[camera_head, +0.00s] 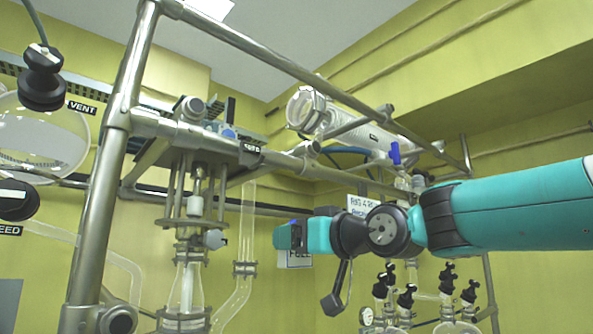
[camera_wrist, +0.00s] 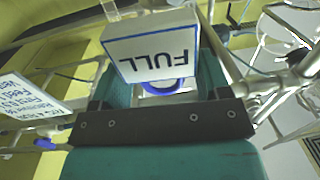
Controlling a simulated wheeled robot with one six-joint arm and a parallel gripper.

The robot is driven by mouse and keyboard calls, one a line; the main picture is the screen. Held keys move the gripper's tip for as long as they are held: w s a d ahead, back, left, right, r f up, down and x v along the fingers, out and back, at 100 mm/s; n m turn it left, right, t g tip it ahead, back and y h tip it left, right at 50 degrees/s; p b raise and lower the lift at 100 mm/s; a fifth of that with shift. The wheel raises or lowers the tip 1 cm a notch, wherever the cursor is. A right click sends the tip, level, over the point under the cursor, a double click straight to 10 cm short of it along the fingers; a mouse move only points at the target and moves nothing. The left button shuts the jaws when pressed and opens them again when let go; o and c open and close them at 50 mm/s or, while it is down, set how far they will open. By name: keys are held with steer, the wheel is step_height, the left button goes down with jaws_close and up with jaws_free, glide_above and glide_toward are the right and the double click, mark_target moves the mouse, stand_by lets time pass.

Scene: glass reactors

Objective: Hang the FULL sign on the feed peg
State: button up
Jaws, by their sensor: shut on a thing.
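The FULL sign (camera_wrist: 152,52) is a white plate with a blue edge and dark lettering, upside down in the wrist view. A blue loop (camera_wrist: 166,88) shows at its base between my teal fingers. My gripper (camera_head: 290,236) is shut on the sign, held in the air; in the head view only the sign's lower part (camera_head: 299,257) shows below the gripper. A label ending in "EED" (camera_head: 10,230) is cut off at the left edge of the head view, beside a black knob (camera_head: 18,200). I cannot make out the feed peg itself.
A metal frame post (camera_head: 108,170) stands between the label and my gripper. Glass tubing and a reactor column (camera_head: 188,285) are left of the gripper. A white notice (camera_head: 362,207) hangs behind my arm. Several black-capped fittings (camera_head: 405,297) stand lower right. A VENT label (camera_head: 82,107) is upper left.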

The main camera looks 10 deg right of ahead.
steer(key=s+a+r+n+g+y+p, duration=0.2)
steer(key=s+r, duration=0.9)
steer(key=r, duration=0.2)
steer(key=shift+w+a+f+p, duration=0.15)
steer(key=shift+w+a+p, duration=0.65)
steer(key=shift+w, duration=0.5)
steer(key=shift+w+a+f+p, duration=0.15)
steer(key=shift+w+a+p, duration=0.7)
steer(key=shift+w, duration=0.5)
steer(key=shift+w+a+f+p, duration=0.15)
steer(key=shift+w+a+p, duration=0.65)
steer(key=shift+w, duration=0.5)
steer(key=shift+w+a+f, duration=0.15)
steer(key=shift+w+a, duration=0.25)
steer(key=shift+w, duration=0.2)
steer(key=shift+w, duration=0.1)
steer(key=shift+f+b, duration=0.45)
steer(key=shift+f, duration=0.1)
steer(key=o, duration=1)
steer(key=shift+c, duration=0.9)
